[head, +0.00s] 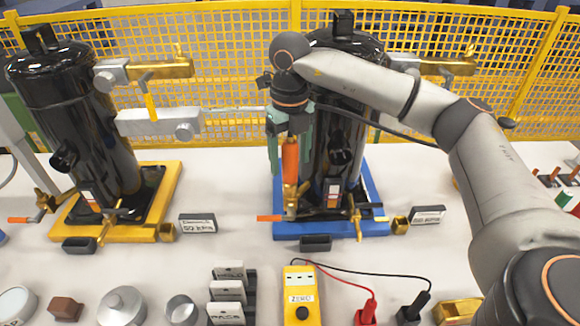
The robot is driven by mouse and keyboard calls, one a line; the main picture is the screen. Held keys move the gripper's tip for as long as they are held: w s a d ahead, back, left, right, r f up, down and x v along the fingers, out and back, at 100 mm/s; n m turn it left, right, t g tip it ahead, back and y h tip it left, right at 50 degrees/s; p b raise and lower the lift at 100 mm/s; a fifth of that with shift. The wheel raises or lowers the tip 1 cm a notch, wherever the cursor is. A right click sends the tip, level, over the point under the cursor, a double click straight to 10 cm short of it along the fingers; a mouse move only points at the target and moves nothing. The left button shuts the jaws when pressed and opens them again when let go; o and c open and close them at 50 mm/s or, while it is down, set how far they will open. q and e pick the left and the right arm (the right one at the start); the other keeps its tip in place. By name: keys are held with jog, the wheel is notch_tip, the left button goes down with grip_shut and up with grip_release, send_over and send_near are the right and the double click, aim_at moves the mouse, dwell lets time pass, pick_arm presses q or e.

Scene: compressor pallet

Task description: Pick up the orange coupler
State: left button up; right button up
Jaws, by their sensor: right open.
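The orange coupler (290,161) stands upright in front of the black compressor (341,110) on the blue pallet, with brass fittings below it. My right gripper (289,148) comes down from above, with its green fingers on either side of the coupler's upper part. The fingers are open, and I cannot tell whether either one touches it. The coupler's top is hidden by the gripper. My left gripper is not in view.
A second black compressor (80,120) stands on a yellow pallet (170,190) at the left. A yellow ZERO meter (301,294) with red and black leads, label blocks (228,292) and metal cups lie in front. A yellow mesh fence (240,60) runs behind.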

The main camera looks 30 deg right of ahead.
grip_shut()
dwell(0.7)
